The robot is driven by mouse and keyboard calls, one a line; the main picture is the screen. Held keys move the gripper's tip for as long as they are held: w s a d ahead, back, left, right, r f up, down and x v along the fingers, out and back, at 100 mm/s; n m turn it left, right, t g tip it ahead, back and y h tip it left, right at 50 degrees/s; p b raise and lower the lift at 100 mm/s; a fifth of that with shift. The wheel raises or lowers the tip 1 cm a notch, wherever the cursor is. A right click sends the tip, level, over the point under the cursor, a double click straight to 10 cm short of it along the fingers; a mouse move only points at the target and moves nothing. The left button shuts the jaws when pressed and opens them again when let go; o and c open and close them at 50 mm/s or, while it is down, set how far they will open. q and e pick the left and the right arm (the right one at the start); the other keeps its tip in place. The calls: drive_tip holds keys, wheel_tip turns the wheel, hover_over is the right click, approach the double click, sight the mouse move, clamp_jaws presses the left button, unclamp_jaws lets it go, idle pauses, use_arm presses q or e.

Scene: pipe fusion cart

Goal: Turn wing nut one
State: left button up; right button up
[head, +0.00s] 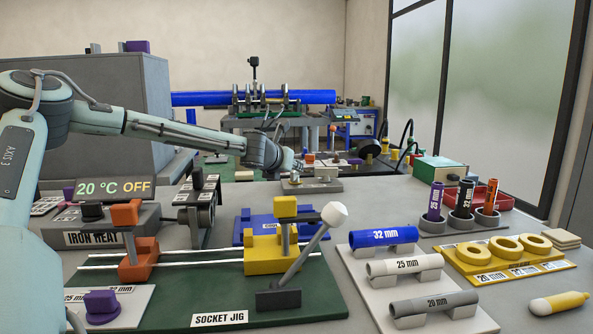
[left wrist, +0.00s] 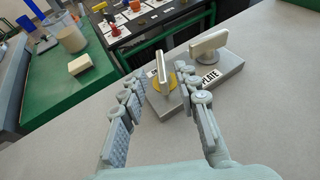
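A grey plate block (left wrist: 224,75), labelled "PLATE", carries two upright cream wing nuts. One wing nut (left wrist: 164,68) has a yellow disc at its base; the other wing nut (left wrist: 208,43) stands farther right on a grey round base. Which one is number one I cannot read. My left gripper (left wrist: 158,85) is open, its two fingers apart, with the yellow-based wing nut between and just beyond the fingertips; I see no contact. In the head view the plate block (head: 313,187) is small and far off, with my left gripper (head: 293,174) over its left end. My right gripper is not in view.
A green socket jig (head: 300,303) with a white-knobbed lever stands in the foreground. Pipe samples lie on a white rack (head: 360,268) at the right.

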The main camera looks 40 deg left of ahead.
sight(296, 175)
use_arm(q)
drive_tip(key=shift+b+x, duration=0.35)
drive_tip(key=shift+x, duration=2.5)
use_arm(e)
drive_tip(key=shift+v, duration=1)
use_arm(q)
drive_tip(key=shift+c, duration=0.6)
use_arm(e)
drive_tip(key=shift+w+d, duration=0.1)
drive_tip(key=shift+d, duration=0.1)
use_arm(q)
clamp_jaws()
